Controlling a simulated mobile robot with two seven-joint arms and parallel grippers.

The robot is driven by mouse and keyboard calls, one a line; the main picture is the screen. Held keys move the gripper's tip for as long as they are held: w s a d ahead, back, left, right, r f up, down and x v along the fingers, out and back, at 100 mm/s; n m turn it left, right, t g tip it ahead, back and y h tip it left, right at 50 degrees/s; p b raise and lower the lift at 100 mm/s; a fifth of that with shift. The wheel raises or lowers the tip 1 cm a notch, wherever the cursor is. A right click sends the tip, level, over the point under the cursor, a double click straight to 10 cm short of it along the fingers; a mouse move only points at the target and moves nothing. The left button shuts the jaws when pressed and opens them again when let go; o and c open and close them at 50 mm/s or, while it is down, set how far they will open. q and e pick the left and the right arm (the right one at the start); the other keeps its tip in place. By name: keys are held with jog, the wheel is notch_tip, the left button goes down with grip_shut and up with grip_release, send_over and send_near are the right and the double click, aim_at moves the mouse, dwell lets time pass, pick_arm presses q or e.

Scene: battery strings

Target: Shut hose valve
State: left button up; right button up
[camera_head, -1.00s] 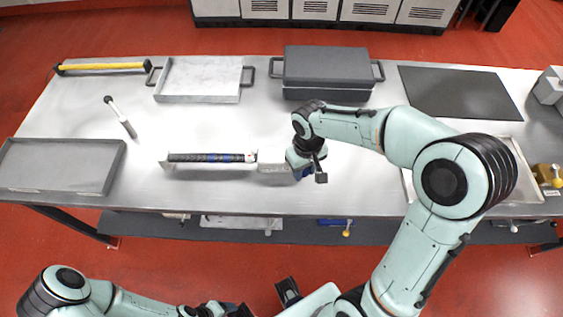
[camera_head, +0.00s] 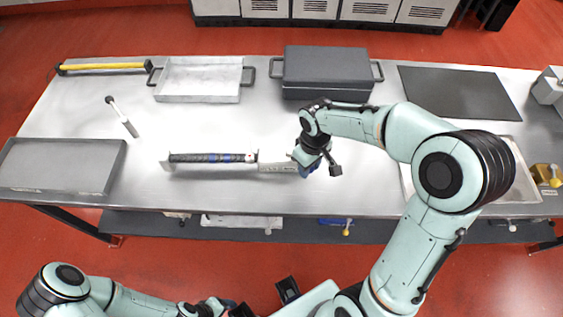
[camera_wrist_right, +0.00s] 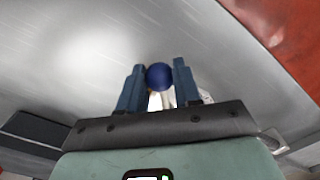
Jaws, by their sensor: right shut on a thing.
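No part is clearly recognisable as the hose valve on the tabletop. My right gripper (camera_head: 312,168) is low over the table at the right end of a shallow grey holder (camera_head: 210,169). In the right wrist view, its two blue fingers (camera_wrist_right: 158,82) are shut on a dark blue round knob (camera_wrist_right: 159,76); what the knob joins is mostly hidden. The holder bears a dark cylinder with blue bands (camera_head: 205,157). A brass fitting with a yellow handle (camera_head: 545,174) is at the far right. My left gripper (camera_head: 222,308) is at the bottom edge, its jaws unclear.
A grey lidded box (camera_head: 328,70), a metal tray (camera_head: 198,82) and a yellow bar (camera_head: 103,67) stand at the back. A black plate (camera_head: 460,93) lies back right.

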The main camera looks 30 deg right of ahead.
pick_arm(q)
jog(key=shift+w+r+p, duration=0.25)
jog(key=shift+r+p, duration=0.15)
jog(key=shift+r, duration=0.15)
pick_arm(e)
jog(key=shift+w+d+n, duration=0.2)
jog(key=shift+d+n, duration=0.65)
jog(key=shift+n, duration=0.35)
jog(key=shift+w+d+n, duration=0.2)
jog(key=shift+d+n, duration=0.15)
jog(key=shift+n, duration=0.25)
jog(key=o, duration=1)
pick_arm(q)
jog(key=shift+w+r, duration=0.15)
jog(key=shift+r, duration=0.1)
jog(key=shift+r+p, duration=0.1)
jog(key=shift+p, duration=0.2)
pick_arm(e)
jog(key=shift+r, duration=0.1)
pick_arm(q)
jog(key=w+r+p, duration=0.3)
jog(key=w+r, duration=0.1)
jog(key=shift+r+t+p, duration=0.3)
jog(key=shift+r+p, duration=0.05)
jog(key=shift+r, duration=0.05)
pick_arm(e)
notch_tip(320, 180, up, 7)
jog(key=shift+f, duration=0.1)
